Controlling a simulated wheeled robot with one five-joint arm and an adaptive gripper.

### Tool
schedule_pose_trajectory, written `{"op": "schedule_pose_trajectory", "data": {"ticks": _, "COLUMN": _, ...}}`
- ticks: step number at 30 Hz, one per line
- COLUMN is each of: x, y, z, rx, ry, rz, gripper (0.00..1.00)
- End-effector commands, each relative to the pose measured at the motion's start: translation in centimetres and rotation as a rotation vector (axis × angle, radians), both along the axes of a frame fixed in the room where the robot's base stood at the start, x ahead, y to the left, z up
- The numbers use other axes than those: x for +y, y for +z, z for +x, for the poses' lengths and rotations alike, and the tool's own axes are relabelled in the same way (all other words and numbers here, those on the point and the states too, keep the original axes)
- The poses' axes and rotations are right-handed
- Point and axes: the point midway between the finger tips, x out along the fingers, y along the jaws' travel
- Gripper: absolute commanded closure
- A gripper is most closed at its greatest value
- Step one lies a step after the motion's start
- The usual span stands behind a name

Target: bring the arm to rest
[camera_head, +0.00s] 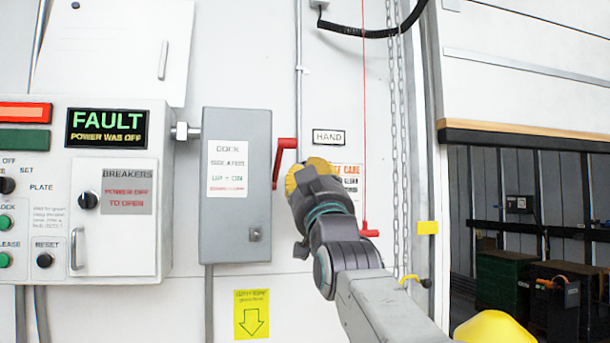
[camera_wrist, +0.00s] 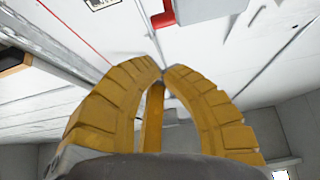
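My gripper (camera_head: 308,172) is raised in front of the wall, just right of the red lever (camera_head: 283,158) on the grey dock isolator box (camera_head: 237,240). In the wrist view my gripper's two ribbed yellow fingers (camera_wrist: 162,73) curve together and their tips meet, with nothing visible held between them. Part of the red lever (camera_wrist: 163,18) shows beyond the tips, apart from them. My arm reaches in from the lower right of the head view.
The control panel (camera_head: 105,283) at left shows FAULT, POWER WAS OFF, on its display (camera_head: 107,128); its breaker door (camera_head: 130,250) looks shut. A red cord with a red handle (camera_head: 369,230) and a chain (camera_head: 394,150) hang behind my arm. The dock opening (camera_head: 520,165) is at right.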

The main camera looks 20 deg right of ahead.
Motion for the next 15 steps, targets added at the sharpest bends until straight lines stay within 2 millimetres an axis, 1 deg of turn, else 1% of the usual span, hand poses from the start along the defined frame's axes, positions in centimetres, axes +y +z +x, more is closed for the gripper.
{"op": "schedule_pose_trajectory", "data": {"ticks": 7, "x": 0.0, "y": -0.1, "z": 0.1, "rx": 0.006, "ry": 0.001, "rz": 0.001, "gripper": 1.0}}
{"op": "schedule_pose_trajectory", "data": {"ticks": 10, "x": 0.2, "y": -0.7, "z": 0.3, "rx": 0.05, "ry": 0.006, "rz": 0.01, "gripper": 1.0}}
{"op": "schedule_pose_trajectory", "data": {"ticks": 11, "x": 0.3, "y": -1.0, "z": 0.4, "rx": 0.075, "ry": 0.008, "rz": 0.015, "gripper": 1.0}}
{"op": "schedule_pose_trajectory", "data": {"ticks": 13, "x": 0.7, "y": -2.5, "z": 0.8, "rx": 0.156, "ry": 0.018, "rz": 0.03, "gripper": 1.0}}
{"op": "schedule_pose_trajectory", "data": {"ticks": 14, "x": 1.0, "y": -3.4, "z": 1.0, "rx": 0.201, "ry": 0.024, "rz": 0.038, "gripper": 1.0}}
{"op": "schedule_pose_trajectory", "data": {"ticks": 15, "x": 1.4, "y": -4.8, "z": 1.1, "rx": 0.27, "ry": 0.032, "rz": 0.049, "gripper": 1.0}}
